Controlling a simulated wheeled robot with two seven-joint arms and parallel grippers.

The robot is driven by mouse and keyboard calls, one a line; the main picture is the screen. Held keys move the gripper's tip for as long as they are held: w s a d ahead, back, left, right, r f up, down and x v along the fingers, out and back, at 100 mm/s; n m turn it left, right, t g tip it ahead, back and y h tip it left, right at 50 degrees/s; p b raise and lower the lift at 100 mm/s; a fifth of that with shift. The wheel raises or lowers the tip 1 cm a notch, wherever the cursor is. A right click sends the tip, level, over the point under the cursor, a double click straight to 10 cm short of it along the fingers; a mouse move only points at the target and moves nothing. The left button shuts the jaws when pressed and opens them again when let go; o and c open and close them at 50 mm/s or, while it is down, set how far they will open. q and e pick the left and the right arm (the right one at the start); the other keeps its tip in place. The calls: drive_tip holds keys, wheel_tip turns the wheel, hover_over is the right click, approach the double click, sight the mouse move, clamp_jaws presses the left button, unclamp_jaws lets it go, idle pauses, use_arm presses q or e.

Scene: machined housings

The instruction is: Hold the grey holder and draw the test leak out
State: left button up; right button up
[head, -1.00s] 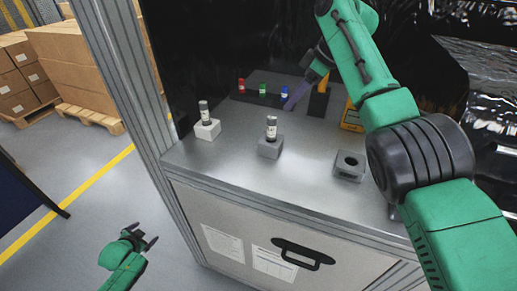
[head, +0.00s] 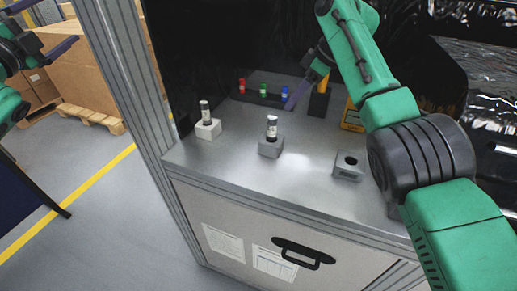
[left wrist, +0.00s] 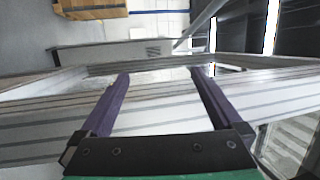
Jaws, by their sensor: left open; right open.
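A grey holder (head: 271,148) stands in the middle of the metal worktop with a dark-capped, white-labelled cylinder, the test leak (head: 272,127), upright in it. A paler, whitish holder (head: 208,131) to its left carries a similar cylinder (head: 204,109). Another grey holder (head: 348,168) to the right has an empty dark hole. My right gripper (head: 298,92) is open, above the back of the worktop, behind and right of the middle holder. My left gripper (head: 58,22) is open at the upper left, outside the cabinet frame. Its purple fingers are apart and empty in the left wrist view (left wrist: 158,88).
A dark rack (head: 262,102) with red, green and blue pieces is at the back. A yellow box (head: 351,118) stands behind the right holder. A metal frame post (head: 128,90) rises at the worktop's left edge, between my left gripper and the holders.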

use_arm(q)
drive_tip(key=s+d+r+m+t+h, duration=0.1)
drive_tip(key=s+d+r+m+h, duration=0.7)
drive_tip(key=d+r, duration=0.45)
drive_tip(key=w+d+f+m+g, duration=0.3)
drive_tip(key=w+d+f, duration=0.3)
drive_tip(key=d+f, duration=0.3)
drive_tip(key=m+g+y, duration=0.5)
drive_tip(key=m, duration=0.6)
approach(274, 137)
drive_tip(key=shift+a+f, duration=0.45)
drive_tip(key=shift+f, duration=0.05)
drive_tip(key=shift+w+f, duration=0.15)
drive_tip(key=shift+w, duration=0.15)
drive_tip(key=x, duration=1.2)
drive_tip(key=shift+w+d+f, duration=0.3)
drive_tip(key=shift+w+f, duration=0.2)
drive_tip(key=shift+w, duration=0.25)
